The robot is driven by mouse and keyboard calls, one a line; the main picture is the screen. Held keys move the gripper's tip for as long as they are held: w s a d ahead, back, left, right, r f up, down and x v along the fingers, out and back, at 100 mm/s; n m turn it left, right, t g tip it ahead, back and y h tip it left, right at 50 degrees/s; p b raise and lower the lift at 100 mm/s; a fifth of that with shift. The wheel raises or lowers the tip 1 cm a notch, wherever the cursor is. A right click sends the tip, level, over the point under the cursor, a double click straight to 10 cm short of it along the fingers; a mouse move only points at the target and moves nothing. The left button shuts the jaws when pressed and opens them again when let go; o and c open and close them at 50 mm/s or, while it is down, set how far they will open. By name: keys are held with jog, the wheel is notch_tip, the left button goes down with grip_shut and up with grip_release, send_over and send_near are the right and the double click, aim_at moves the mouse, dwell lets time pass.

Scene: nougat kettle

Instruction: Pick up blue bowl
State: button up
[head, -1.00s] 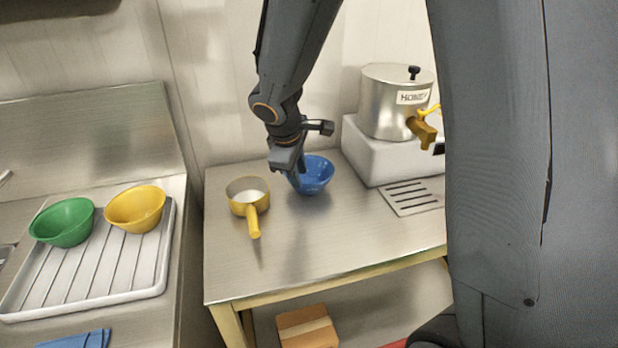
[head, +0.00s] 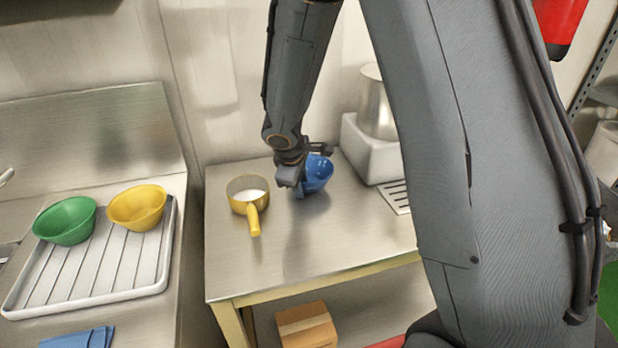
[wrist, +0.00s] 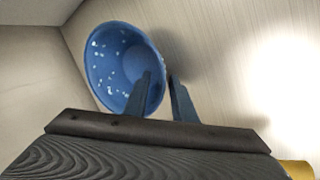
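The blue bowl (head: 319,174) is at the back of the steel table, tilted on its side in the head view. My gripper (head: 300,185) is at its left side. In the wrist view, the speckled inside of the bowl (wrist: 112,62) faces the camera. My gripper (wrist: 160,88) has one finger inside the bowl and the other outside, close together on its right wall, so it looks shut on the rim. A dark patch shows on the table below the bowl; I cannot tell how far it is off the surface.
A yellow saucepan (head: 240,196) with white contents stands left of the bowl. A steel kettle (head: 374,105) on a white block (head: 368,150) is to the right, partly behind my arm. Green (head: 66,221) and yellow (head: 138,207) bowls sit on a ribbed tray (head: 90,300). The table front is clear.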

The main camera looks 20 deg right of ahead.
jog(key=shift+c, duration=0.3)
grip_shut()
jog(key=shift+r, duration=0.1)
